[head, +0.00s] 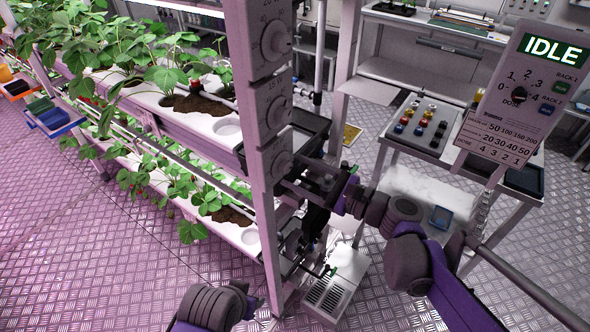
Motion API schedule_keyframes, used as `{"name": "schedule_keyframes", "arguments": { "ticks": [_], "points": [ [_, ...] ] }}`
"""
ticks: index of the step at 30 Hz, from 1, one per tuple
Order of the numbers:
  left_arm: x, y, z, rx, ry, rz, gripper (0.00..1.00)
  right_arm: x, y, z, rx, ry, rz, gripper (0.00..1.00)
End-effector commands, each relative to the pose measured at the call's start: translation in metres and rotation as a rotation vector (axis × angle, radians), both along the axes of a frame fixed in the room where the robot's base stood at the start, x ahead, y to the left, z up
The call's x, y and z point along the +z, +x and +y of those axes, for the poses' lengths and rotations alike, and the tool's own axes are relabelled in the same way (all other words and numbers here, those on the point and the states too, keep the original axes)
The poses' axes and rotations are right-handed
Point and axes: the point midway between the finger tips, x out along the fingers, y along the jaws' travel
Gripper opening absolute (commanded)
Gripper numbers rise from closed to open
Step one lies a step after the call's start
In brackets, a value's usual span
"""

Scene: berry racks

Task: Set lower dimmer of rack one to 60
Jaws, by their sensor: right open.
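A light upright post (262,215) at the end of the planted rack carries three round dials, one above another: a top dial (276,42), a middle dial (277,112) and a lowest dial (279,163). Numbers show around the upper ones, but their settings are too small to read. My right gripper (300,172) is open, just right of the lowest dial; I cannot tell whether it touches. Its fingers and the arm's dark parts overlap the area beside the post. My left arm shows at the bottom, but its gripper cannot be made out.
The rack's strawberry shelves (150,92) extend left. A control panel (520,90) reading IDLE stands right. Behind it is a bench (425,125) with coloured knobs. A grey vented box (330,295) stands on the floor by the post. Metal floor is open at lower left.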

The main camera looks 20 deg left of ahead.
Motion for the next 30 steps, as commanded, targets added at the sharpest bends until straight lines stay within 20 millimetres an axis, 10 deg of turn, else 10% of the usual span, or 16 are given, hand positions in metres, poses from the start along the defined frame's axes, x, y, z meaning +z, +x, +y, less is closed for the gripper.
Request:
{"name": "schedule_keyframes", "arguments": {
  "ticks": [14, 24, 30],
  "points": [
    [0.0008, 0.0001, 0.0, 0.0, 0.0, 0.0, 0.5, -0.0001, 0.0044, 0.014, 0.0, 0.0, 0.0, 0.65],
    [0.0008, 0.0001, 0.0, 0.0, 0.0, 0.0, 0.5, -0.0001, 0.0042, 0.0138, 0.0, 0.0, -0.001, 0.04],
    [0.0008, 0.0001, 0.0, 0.0, 0.0, 0.0, 0.5, -0.0001, 0.0042, 0.0138, 0.0, 0.0, -0.001, 0.0]
  ]
}}
